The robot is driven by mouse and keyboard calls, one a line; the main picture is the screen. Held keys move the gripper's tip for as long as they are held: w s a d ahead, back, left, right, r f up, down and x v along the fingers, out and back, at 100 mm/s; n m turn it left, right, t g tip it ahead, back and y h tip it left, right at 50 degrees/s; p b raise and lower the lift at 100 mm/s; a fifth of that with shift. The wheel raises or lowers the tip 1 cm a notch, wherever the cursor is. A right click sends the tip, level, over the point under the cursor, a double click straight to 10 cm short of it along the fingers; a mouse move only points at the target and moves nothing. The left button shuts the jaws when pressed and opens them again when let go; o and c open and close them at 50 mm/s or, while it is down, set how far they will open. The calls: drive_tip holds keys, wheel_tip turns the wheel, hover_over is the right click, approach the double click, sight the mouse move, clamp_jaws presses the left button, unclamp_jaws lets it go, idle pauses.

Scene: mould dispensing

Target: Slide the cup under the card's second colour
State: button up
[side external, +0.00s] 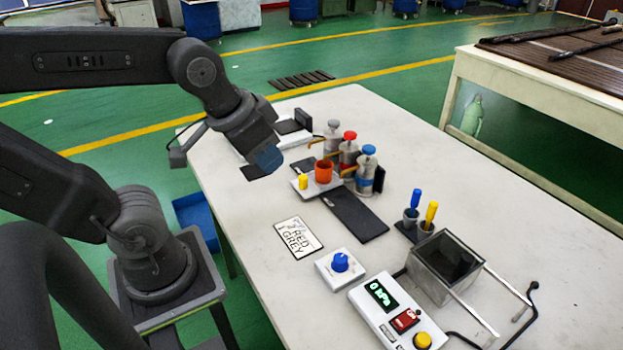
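A card (298,238) lies on the table, with RED legible and GREY on the line below it; a smaller mark above is unclear. An orange-red cup (323,172) stands upright on a pale carriage (318,188) with a yellow knob (303,182) at its left. Behind it stand three dispensers in a row: grey-topped (333,132), red-topped (349,148) and blue-topped (368,162). The cup is near the red and blue spouts; its exact alignment is unclear. My gripper (262,167) is above the table, left of the carriage and apart from it. Its finger opening is not clear.
A dark track plate (355,216) extends from the carriage towards the front.

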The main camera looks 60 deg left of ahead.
drive_tip(key=o, duration=0.6)
drive_tip(key=w+a+g, duration=0.1)
drive_tip(key=w+a, duration=0.1)
drive_tip(key=w, duration=0.1)
drive_tip(key=w+a+f+g, duration=0.1)
drive_tip(key=w+a, duration=0.1)
drive_tip(key=w, duration=0.1)
drive_tip(key=w+a+n, duration=0.1)
drive_tip(key=w+a, duration=0.2)
drive_tip(key=shift+w+f+g+y, duration=0.15)
drive_tip(key=shift+f+g+y, duration=0.15)
drive_tip(key=shift+g, duration=0.1)
drive_tip(key=shift+c, duration=0.2)
drive_tip(key=n+g, duration=0.1)
drive_tip(key=g, duration=0.2)
approach(303, 177)
drive_tip(key=f, duration=1)
drive_tip(key=shift+a, duration=0.25)
clamp_jaws()
